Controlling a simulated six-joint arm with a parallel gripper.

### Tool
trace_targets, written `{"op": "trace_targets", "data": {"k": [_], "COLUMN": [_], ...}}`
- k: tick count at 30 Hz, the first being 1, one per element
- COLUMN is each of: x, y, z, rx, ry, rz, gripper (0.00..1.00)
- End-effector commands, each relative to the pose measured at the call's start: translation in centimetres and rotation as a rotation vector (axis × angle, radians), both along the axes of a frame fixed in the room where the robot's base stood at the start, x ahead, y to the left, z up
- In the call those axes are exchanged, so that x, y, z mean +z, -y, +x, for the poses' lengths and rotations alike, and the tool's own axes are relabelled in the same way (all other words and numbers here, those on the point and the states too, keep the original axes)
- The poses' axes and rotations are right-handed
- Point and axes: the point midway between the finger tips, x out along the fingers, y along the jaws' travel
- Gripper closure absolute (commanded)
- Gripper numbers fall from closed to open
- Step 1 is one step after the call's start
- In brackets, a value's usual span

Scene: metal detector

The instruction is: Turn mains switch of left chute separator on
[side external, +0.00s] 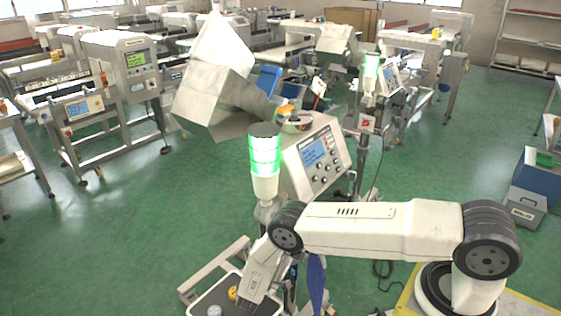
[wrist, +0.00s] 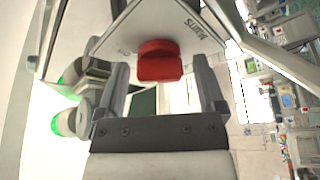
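The red mains switch knob (wrist: 159,60) is in the middle of the wrist view. It sits on a light plate marked "MAINS" (wrist: 195,27), and whether it is on or off cannot be told. My gripper (wrist: 160,72) is open, with one finger to the left and one to the right of the knob. Gaps show on both sides; exact depth is unclear. In the side view, the near chute separator has a metal hopper, a control panel (side external: 318,158) and a lit green lamp (side external: 265,160). My gripper's fingers and the knob are hidden there behind my arm.
A second machine with a lit green lamp (side external: 371,66) stands farther back on the right. A tray (side external: 200,300) with small round items lies at the bottom, close to my wrist. The green floor (side external: 130,235) at left is clear.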

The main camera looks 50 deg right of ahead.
Motion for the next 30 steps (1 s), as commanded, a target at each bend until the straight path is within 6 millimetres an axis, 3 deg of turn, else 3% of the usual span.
{"op": "trace_targets", "data": {"k": [14, 30], "x": [-0.1, -1.6], "y": [-0.5, -6.0], "z": [-0.1, -1.9], "rx": [0.001, 0.002], "ry": [0.0, -0.002], "rz": [0.0, 0.0], "gripper": [0.06, 0.06]}}
